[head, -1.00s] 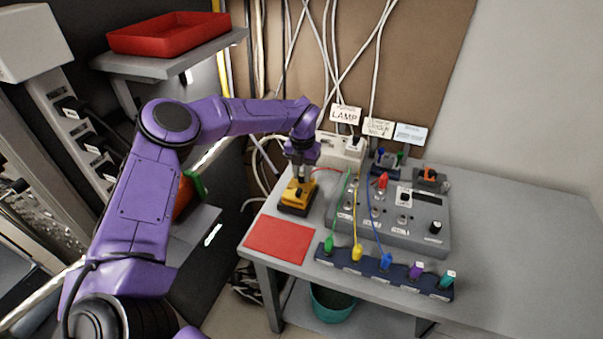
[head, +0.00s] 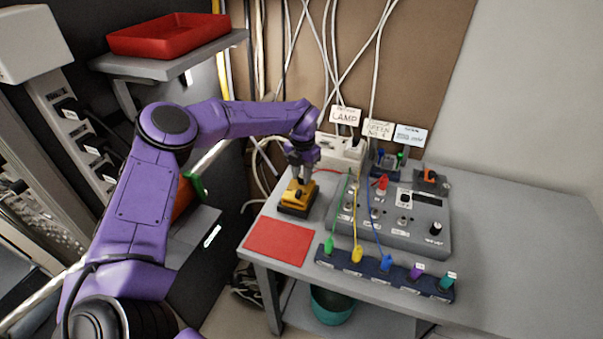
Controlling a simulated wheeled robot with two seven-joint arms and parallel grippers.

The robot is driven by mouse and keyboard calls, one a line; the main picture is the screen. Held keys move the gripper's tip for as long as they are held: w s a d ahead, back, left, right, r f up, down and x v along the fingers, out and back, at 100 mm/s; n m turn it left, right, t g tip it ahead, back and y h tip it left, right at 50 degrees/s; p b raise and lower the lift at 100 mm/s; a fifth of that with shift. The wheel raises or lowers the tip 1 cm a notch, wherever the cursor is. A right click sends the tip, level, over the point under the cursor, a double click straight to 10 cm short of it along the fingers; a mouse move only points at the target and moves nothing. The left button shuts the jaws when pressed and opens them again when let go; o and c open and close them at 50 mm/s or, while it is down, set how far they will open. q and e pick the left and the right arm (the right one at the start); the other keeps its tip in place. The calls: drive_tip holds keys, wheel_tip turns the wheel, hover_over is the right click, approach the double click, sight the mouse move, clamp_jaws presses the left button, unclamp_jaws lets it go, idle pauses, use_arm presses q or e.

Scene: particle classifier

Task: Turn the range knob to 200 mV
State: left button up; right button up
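The grey instrument box (head: 425,222) sits on the table with several small knobs and sockets on its sloped top. A black knob (head: 435,228) stands at its right front; its label is too small to read, and I cannot tell whether it is the range knob. My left gripper (head: 301,178) points down at a yellow and black block (head: 297,196) left of the box. Its fingers are at the top of the block; whether they are shut on it is too small to tell. My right gripper is not in view.
A dark blue rack (head: 345,262) with coloured plugs lies in front of the box, with wires running up from it. A red mat (head: 280,241) lies at the table's left front. The table's right side (head: 530,250) is clear.

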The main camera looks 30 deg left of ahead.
use_arm(q)
drive_tip(key=o, duration=0.3)
wheel_tip(320, 180, up, 10)
drive_tip(key=shift+r+b, duration=0.2)
drive_tip(key=shift+b, duration=0.6)
